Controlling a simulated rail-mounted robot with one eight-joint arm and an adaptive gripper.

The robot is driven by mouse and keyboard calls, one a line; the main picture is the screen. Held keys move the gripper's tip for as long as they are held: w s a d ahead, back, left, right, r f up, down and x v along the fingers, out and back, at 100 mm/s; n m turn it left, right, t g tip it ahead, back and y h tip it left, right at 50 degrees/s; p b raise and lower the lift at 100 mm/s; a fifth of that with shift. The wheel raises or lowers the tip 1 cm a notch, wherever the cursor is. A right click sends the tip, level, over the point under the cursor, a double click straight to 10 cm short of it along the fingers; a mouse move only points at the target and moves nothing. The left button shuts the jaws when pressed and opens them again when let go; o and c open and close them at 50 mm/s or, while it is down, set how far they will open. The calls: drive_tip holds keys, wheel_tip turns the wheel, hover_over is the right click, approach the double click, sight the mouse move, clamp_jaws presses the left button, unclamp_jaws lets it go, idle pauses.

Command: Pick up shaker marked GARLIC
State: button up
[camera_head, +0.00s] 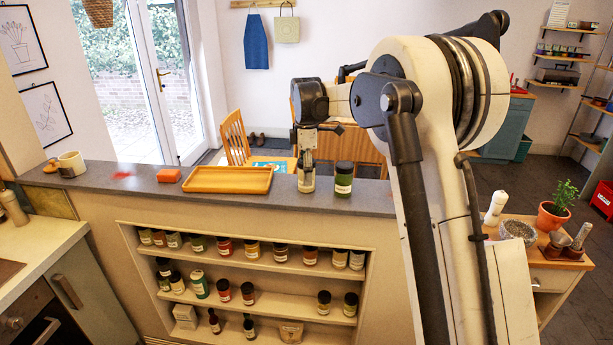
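My gripper (306,166) points down over the dark counter top (222,201), right at a small shaker with a pale label (306,184). The gripper covers the top of this shaker. I cannot tell whether the fingers are closed on it or only around it. A green shaker with a dark lid and white label (343,181) stands upright just to its right. More shakers stand in rows on the shelves below, such as a red one (224,246). All labels are too small to read, so I cannot tell which says GARLIC.
A yellow tray (228,190) lies on the counter left of the gripper. A wooden side table (545,264) with a potted plant (558,207) stands at right.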

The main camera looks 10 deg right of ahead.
drive_tip(key=c, duration=1.1)
drive_tip(key=shift+r, duration=0.15)
